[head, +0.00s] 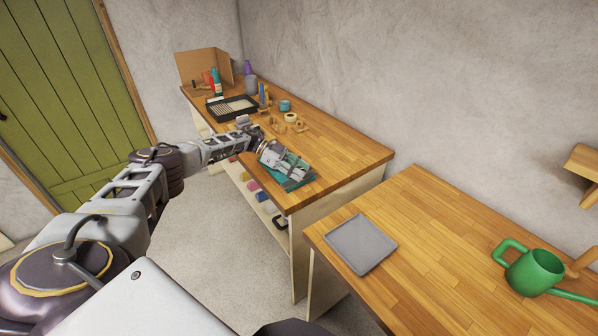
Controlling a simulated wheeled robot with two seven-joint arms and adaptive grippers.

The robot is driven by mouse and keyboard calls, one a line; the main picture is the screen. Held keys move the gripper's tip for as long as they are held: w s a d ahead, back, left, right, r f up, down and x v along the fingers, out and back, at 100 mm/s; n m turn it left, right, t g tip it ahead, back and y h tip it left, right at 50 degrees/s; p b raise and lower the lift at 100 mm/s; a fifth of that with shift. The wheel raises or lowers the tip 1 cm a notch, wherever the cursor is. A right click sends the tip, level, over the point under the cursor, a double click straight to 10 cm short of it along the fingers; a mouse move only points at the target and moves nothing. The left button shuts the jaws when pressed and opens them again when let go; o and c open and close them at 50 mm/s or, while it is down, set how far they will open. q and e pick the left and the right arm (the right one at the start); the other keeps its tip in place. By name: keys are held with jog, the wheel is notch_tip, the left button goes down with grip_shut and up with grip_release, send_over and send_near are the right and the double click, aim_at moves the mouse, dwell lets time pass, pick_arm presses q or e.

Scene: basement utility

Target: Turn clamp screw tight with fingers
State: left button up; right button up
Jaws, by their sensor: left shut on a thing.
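My left gripper (283,162) reaches in from the left, low over the front edge of the far wooden workbench (345,152). It is shut at a flat teal item (292,182) near the bench's front corner. The fingers cover part of this item. The clamp screw is too small and too hidden by the fingers to make out, so its turn and tightness cannot be told. My right gripper is not in view.
A black tray (218,109), tape rolls (291,117), a teal roll (285,105) and bottles stand farther back on the bench. The nearer bench (430,240) holds a grey tray (359,245) and a green watering can (533,272). A gap separates the benches.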

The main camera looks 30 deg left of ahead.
pick_arm(q)
jog(key=o, duration=1.1)
jog(key=shift+c, duration=0.2)
jog(key=shift+v, duration=5.9)
